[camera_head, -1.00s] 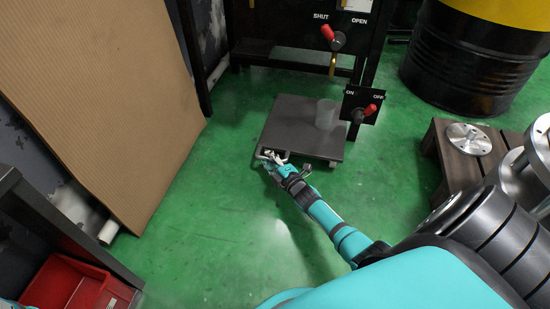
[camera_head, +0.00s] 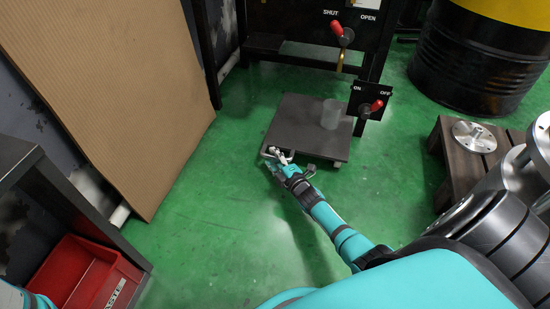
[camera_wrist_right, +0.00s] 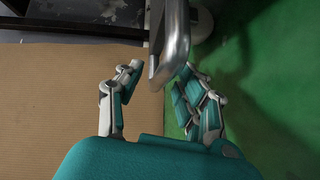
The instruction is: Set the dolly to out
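The dolly (camera_head: 293,112) is a low, dark flat platform on the green floor, with a clear cup (camera_head: 331,113) standing on it. It sits in front of the black frame with the levers. My right gripper (camera_head: 276,154) is at the dolly's near left edge. In the right wrist view, a bent grey metal handle (camera_wrist_right: 179,38) reaches between the fingers of my right gripper (camera_wrist_right: 158,72). The fingers are apart, with a visible gap beside the bar. My left gripper is out of view.
A red-knobbed SHUT/OPEN lever (camera_head: 346,37) and an ON/OFF lever (camera_head: 371,106) stand behind and right of the dolly. A wooden pallet (camera_head: 455,160) and a black-yellow barrel (camera_head: 480,60) are at right. A cardboard sheet (camera_head: 110,90) and red bin (camera_head: 85,275) are at left. Green floor nearer me is clear.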

